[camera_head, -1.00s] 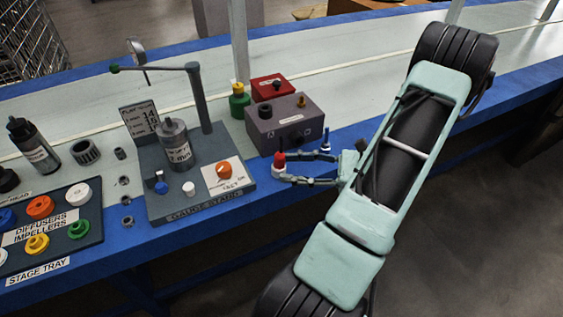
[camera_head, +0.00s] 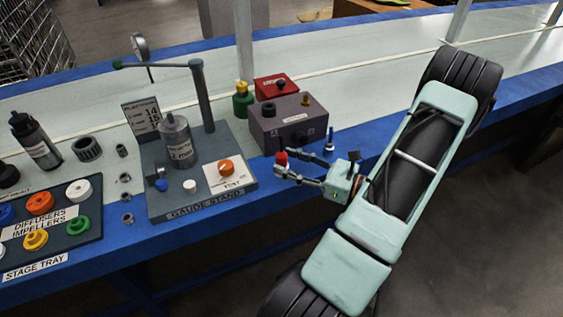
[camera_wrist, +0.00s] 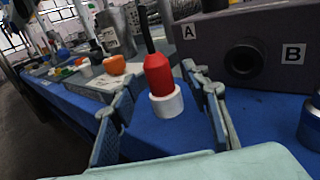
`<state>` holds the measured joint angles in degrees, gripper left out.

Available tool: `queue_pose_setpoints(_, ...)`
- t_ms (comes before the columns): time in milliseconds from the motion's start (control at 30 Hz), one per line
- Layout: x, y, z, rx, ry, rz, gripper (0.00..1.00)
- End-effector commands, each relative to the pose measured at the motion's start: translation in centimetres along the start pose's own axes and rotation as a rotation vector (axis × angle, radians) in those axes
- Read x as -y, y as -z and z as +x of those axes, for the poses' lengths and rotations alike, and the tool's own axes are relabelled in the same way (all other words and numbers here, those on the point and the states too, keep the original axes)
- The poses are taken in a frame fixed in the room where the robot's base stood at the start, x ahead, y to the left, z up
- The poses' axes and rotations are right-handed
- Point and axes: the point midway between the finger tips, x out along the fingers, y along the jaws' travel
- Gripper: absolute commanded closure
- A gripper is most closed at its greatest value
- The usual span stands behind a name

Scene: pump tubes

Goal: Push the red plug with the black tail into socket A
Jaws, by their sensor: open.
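The red plug (camera_head: 282,157) sits upright at the blue bench edge in the head view, left of my gripper. In the wrist view the red plug (camera_wrist: 158,75) has a black tail rising from its top and a white base (camera_wrist: 166,101). My gripper (camera_head: 281,163) is open, with one finger on each side of the plug; whether either touches it I cannot tell. The grey-purple box (camera_wrist: 232,20) bears labels A (camera_wrist: 188,31) and B (camera_wrist: 292,53), with one dark round socket (camera_wrist: 244,60) between them. Any other socket near A is not visible.
A blue-and-white post (camera_head: 329,145) stands right of the box, near my far finger. The gauge stand (camera_head: 201,203) with a metal cylinder is at left. A red box (camera_head: 275,87) and green-yellow fitting (camera_head: 243,100) stand behind. The stage tray (camera_head: 60,228) is far left.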

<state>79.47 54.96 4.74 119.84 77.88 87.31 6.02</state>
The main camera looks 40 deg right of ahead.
Motion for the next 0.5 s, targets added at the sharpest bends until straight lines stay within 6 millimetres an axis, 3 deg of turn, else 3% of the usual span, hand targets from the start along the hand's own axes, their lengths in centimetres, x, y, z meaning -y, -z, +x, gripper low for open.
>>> queue_pose_setpoints(167,0.0,0.1,2.1,0.000,0.000,-0.001,0.57)
queue_pose_setpoints(433,0.0,0.0,2.4,0.000,0.001,-0.001,0.57)
queue_pose_setpoints(500,0.0,0.0,2.4,0.000,0.001,-0.001,0.65)
